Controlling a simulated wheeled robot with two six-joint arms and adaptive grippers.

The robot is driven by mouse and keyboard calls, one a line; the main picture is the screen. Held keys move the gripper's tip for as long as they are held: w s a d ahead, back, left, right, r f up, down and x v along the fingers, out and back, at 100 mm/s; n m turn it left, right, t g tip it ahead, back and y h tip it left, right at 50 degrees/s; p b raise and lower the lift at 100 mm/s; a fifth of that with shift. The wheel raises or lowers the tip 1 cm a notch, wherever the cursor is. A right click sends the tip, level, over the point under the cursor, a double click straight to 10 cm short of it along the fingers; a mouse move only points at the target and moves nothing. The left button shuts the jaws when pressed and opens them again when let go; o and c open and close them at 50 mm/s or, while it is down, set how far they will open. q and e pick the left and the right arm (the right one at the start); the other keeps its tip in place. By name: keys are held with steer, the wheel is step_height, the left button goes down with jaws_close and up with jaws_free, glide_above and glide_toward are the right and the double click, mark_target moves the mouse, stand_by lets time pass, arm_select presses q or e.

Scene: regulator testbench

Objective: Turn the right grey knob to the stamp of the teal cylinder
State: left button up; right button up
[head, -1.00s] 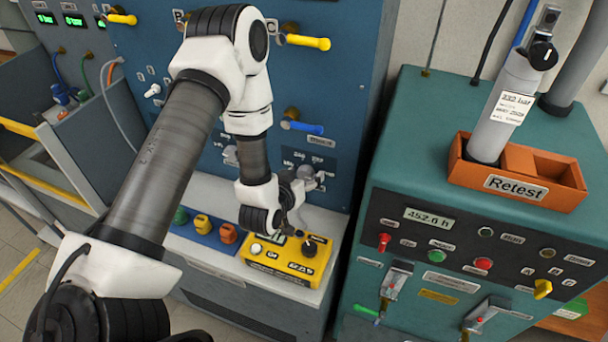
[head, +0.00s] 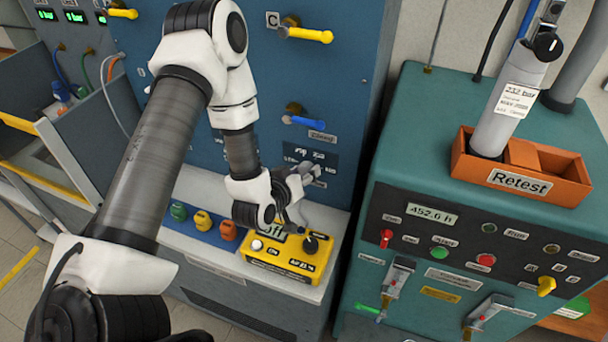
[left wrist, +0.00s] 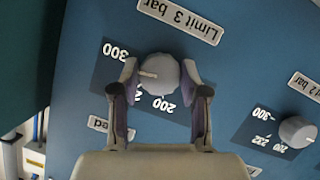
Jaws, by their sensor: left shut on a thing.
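The right grey knob (left wrist: 160,73), under a "Limit 3 bar" label, shows in the left wrist view on the blue panel. Its white mark points left in that view, near the 300 side of the scale; 200 shows below it. My left gripper (head: 308,177) has its fingers shut on this knob, one on each side, also seen in the left wrist view (left wrist: 160,78). In the head view a grey-looking cylinder (head: 505,105) stands in the orange Retest box; its tag (head: 516,98) reads 232 bar. I see no clearly teal cylinder. My right gripper is out of view.
Another grey knob (left wrist: 297,131), by a "Limit 2 bar" label, is beside the held one. A yellow button box (head: 290,260) sits on the ledge just below my gripper. The teal cabinet (head: 430,120) stands close on the right.

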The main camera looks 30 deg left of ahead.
arm_select(q)
steer(key=n+b, duration=0.1)
steer(key=n+h+b, duration=0.1)
steer(key=shift+a+f+t+b, duration=0.1)
steer(key=shift+f+t+b, duration=0.15)
steer(key=shift+t+b, duration=0.15)
steer(key=n+h+b, duration=0.1)
steer(key=n+b, duration=0.1)
steer(key=shift+t+b, duration=0.3)
steer(key=shift+t, duration=0.1)
steer(key=n+h+b, duration=0.1)
steer(key=n+b, duration=0.1)
steer(key=shift+t+b, duration=0.3)
steer(key=shift+b, duration=0.05)
steer(key=shift+r+n+h+b, duration=0.15)
steer(key=shift+n+h+b, duration=0.15)
steer(key=shift+n+b, duration=0.25)
steer(key=o, duration=1.1)
steer(key=shift+w, duration=0.1)
steer(key=shift+o, duration=0.2)
